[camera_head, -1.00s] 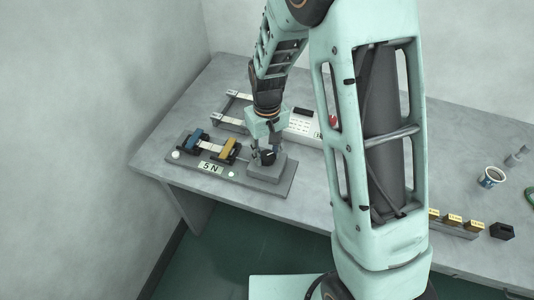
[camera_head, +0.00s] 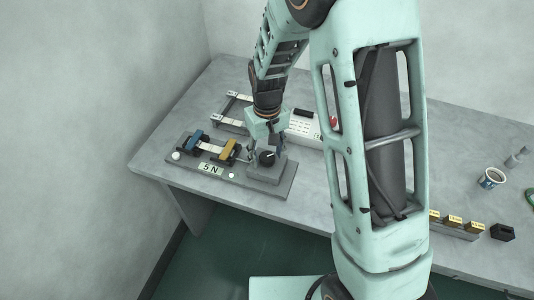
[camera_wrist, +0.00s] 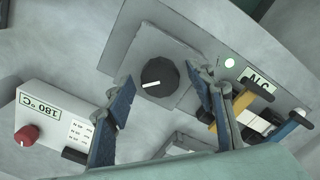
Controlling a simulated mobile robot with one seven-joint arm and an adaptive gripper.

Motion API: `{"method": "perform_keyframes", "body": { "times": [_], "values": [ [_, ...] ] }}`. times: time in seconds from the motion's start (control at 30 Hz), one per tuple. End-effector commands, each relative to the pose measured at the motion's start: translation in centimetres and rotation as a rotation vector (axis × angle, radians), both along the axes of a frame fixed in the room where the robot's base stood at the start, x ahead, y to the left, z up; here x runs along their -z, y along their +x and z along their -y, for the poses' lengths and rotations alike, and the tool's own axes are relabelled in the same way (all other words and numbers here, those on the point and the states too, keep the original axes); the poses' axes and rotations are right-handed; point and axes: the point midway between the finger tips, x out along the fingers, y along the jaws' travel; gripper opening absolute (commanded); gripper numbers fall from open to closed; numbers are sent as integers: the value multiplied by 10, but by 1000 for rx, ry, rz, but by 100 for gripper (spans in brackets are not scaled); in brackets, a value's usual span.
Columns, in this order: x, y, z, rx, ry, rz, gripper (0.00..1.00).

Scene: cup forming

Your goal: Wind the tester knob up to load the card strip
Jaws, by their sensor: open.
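The tester knob (camera_wrist: 160,78) is a round black dial with a white pointer line, on a grey raised block. In the wrist view its line points left. The knob also shows in the head view (camera_head: 267,157). My gripper (camera_wrist: 168,98) is open above the knob, its blue-padded fingers on either side and apart from it. The tester (camera_head: 283,189) is a grey base with a "5 N" label (camera_head: 210,168). A blue clamp (camera_head: 194,136) and a yellow clamp (camera_head: 229,149) stand on it, with the pale card strip (camera_head: 212,148) between them.
A white heater box (camera_wrist: 48,125) with a "180 °C" label and a red knob (camera_wrist: 26,136) stands close beside my gripper.

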Motion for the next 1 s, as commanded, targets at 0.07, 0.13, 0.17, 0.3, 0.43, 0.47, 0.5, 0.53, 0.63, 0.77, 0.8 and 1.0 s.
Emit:
{"method": "perform_keyframes", "body": {
  "times": [0.07, 0.13, 0.17, 0.3, 0.43, 0.47, 0.5, 0.53, 0.63, 0.77, 0.8, 1.0],
  "values": [
    [-6, 1, 0, 0, 1, 3, 50],
    [-16, 1, -1, 0, 2, 5, 50],
    [-21, 2, -1, 0, 3, 5, 50],
    [-51, 2, 0, 0, 2, 8, 50],
    [-79, 2, 0, 1, 2, 6, 50],
    [-84, 2, 0, 1, 2, 7, 50],
    [-91, 1, 0, 1, 2, 5, 50],
    [-96, 1, 0, 1, 2, 6, 50],
    [-109, 1, 0, 1, 2, 4, 50],
    [-117, 1, 0, 1, 1, 3, 50],
    [-119, 0, 0, 0, 1, 2, 50],
    [-119, 0, 0, 0, 0, 1, 50]
  ]
}}
